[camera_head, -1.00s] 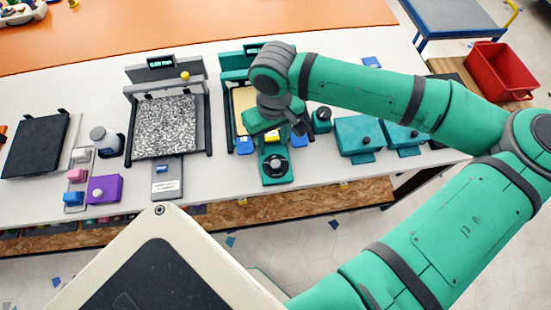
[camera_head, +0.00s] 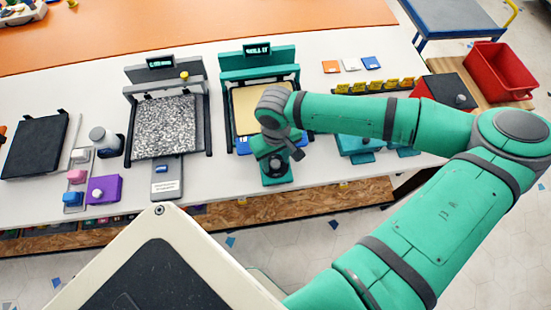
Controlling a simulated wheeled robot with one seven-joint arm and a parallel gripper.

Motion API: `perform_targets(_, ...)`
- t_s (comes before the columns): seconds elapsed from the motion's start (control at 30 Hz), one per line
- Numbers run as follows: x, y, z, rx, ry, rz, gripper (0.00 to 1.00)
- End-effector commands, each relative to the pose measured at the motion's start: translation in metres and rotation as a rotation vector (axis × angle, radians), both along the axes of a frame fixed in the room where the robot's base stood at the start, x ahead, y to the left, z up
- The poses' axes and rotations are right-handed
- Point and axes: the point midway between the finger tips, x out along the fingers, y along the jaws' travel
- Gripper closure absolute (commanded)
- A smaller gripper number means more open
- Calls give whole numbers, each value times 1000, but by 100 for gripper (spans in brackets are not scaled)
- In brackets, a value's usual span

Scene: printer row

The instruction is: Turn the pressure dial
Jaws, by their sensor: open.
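The dark round dial (camera_head: 276,170) sits on the front base of the green press (camera_head: 257,72). I take it to be the pressure dial; its upper part is covered by my arm's end. My gripper (camera_head: 274,158) is directly over this dial in the picture, pointing down. Its fingertips are hidden or too small to make out, so I cannot tell whether it touches the dial. Nothing shows held in it. The green press has a lit display and a tan bed, partly covered by my wrist.
A grey press (camera_head: 168,125) with a speckled bed stands to the left. Teal boxes (camera_head: 358,143) lie right of the dial, partly under my arm. A row of yellow clips (camera_head: 375,86), a dark box (camera_head: 445,92) and a red bin (camera_head: 499,72) are farther right.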

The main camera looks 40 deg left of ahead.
Motion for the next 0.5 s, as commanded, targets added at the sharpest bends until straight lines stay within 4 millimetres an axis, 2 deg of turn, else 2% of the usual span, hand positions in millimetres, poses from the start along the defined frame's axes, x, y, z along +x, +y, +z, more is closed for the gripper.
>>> perform_targets(0.23,0,0,-1,1,0,0,57)
perform_targets(0.4,0,0,0,1,0,0,97)
perform_targets(0.5,0,0,0,1,0,0,98)
